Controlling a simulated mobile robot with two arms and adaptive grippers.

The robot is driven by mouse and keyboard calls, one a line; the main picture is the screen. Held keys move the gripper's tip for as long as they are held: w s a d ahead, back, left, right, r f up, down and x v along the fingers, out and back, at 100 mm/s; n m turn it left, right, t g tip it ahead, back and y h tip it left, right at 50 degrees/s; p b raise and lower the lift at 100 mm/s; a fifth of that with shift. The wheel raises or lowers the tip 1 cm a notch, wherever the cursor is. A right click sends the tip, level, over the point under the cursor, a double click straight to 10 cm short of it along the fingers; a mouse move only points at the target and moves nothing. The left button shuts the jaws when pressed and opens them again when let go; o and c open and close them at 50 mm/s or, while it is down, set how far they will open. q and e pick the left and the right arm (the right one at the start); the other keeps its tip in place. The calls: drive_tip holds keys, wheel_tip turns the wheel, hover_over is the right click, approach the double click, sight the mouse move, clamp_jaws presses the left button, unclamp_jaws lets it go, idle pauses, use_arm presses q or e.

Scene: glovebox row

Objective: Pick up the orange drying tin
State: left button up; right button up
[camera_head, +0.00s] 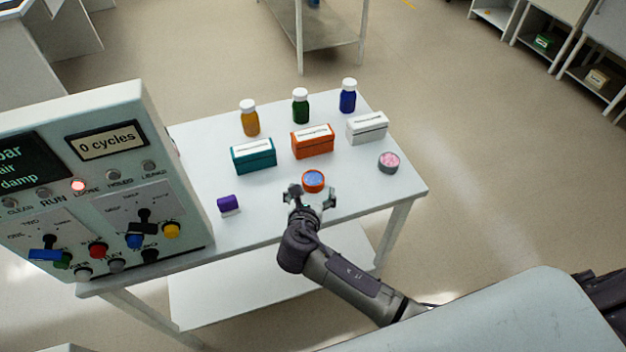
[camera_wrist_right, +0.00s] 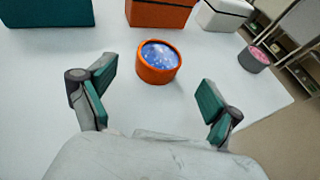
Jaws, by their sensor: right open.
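The orange drying tin (camera_head: 313,187) is a small round tin with blue contents, standing upright on the white table (camera_head: 260,215). In the right wrist view the tin (camera_wrist_right: 152,72) is ahead of my right gripper (camera_wrist_right: 155,105), a little left of centre and beyond the fingertips. My right gripper (camera_head: 312,197) is open and empty, its fingers spread on the near side of the tin. No contact with the tin shows. My left gripper is in neither view.
Behind the tin stand a teal box (camera_head: 253,160), an orange box (camera_head: 312,146) and a white box (camera_head: 367,132). A grey tin with pink contents (camera_head: 388,164) is to the right. A purple-and-white block (camera_head: 229,202) and a control panel (camera_head: 110,185) are left. Bottles stand at the back.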

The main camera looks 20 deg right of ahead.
sight(313, 180)
drive_tip(key=x, duration=0.5)
drive_tip(key=shift+w+d+r+p, duration=0.1)
drive_tip(key=shift+w+p, duration=0.3)
drive_tip(key=shift+w, duration=0.1)
drive_tip(key=shift+s, duration=0.1)
drive_tip(key=c, duration=1.3)
drive_tip(key=shift+r, duration=0.1)
